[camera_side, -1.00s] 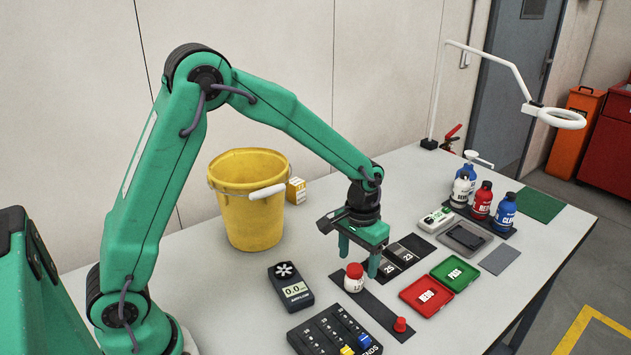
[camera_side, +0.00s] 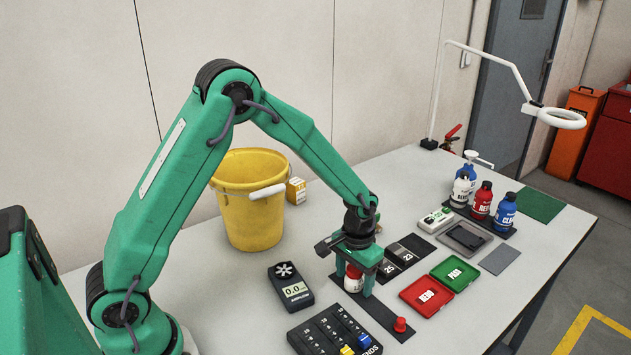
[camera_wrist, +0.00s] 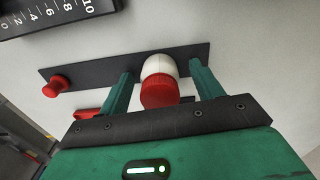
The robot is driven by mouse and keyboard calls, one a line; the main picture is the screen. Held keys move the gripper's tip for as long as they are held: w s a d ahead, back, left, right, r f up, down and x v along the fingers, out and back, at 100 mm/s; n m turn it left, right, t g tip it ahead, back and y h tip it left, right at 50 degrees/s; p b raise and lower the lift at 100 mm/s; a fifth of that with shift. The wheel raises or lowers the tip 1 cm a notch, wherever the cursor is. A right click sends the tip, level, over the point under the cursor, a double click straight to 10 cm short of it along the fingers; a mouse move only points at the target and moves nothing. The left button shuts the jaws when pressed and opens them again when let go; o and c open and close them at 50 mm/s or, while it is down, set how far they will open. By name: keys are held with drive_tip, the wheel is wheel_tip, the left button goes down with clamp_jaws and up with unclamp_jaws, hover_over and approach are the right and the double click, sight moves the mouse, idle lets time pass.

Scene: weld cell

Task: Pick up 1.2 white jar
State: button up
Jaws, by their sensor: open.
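The white jar (camera_side: 352,286) with a red lid stands upright on a dark strip (camera_side: 385,318) on the table. In the wrist view the jar (camera_wrist: 159,66) shows between the two green fingers, its red lid towards my gripper. My gripper (camera_side: 355,278) is open and low, with one finger on each side of the jar. In the wrist view there are gaps between the jar and both fingers (camera_wrist: 162,88). The side view hides part of the jar behind the fingers.
A red knob (camera_side: 400,325) stands at the strip's near end. A yellow bucket (camera_side: 250,220) stands behind.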

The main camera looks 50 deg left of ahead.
drive_tip(key=shift+c, duration=0.4)
drive_tip(key=c, duration=1)
drive_tip(key=shift+c, duration=0.2)
drive_tip(key=shift+r, duration=0.9)
wheel_tip(320, 180, up, 2)
drive_tip(key=shift+r, duration=0.25)
drive_tip(key=s+d+r, duration=0.6)
drive_tip(key=s+d, duration=0.1)
drive_tip(key=d, duration=0.2)
drive_tip(key=shift+d+r, duration=0.15)
drive_tip(key=shift+r, duration=0.2)
